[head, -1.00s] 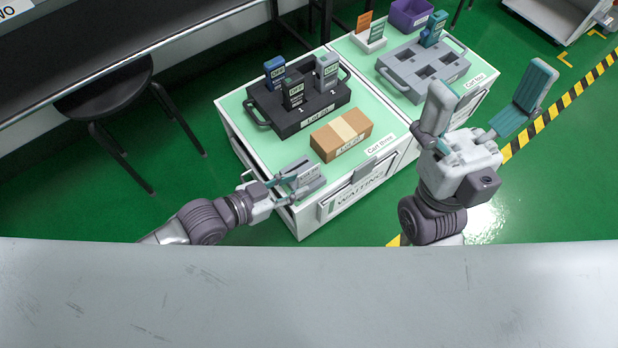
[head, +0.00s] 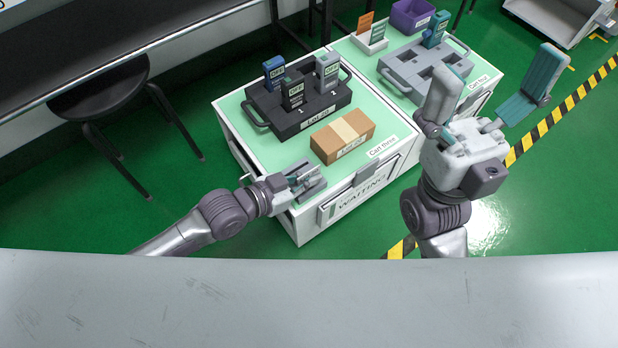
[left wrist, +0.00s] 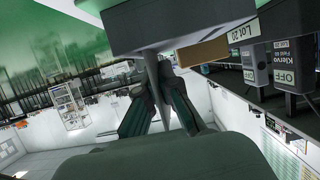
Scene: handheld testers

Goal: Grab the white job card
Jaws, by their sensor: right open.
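The white job card (left wrist: 156,88) shows as a thin pale plate, nearly edge-on, between the two dark fingers of my left gripper (left wrist: 158,82) in the left wrist view. In the head view, my left gripper (head: 299,180) is at the grey card stand (head: 317,191) on the front corner of the near cart and hides most of the card. The fingers are close to the card on both sides; whether they press on it cannot be told. My right gripper (head: 483,100) is wide open and empty, above the floor to the right.
The near cart (head: 232,128) also carries a cardboard box (head: 330,152) and a black tray (head: 298,124) with several testers. A grey tray (head: 410,82) is on the adjoining cart. A black stool (head: 105,100) stands left, with clear green floor between.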

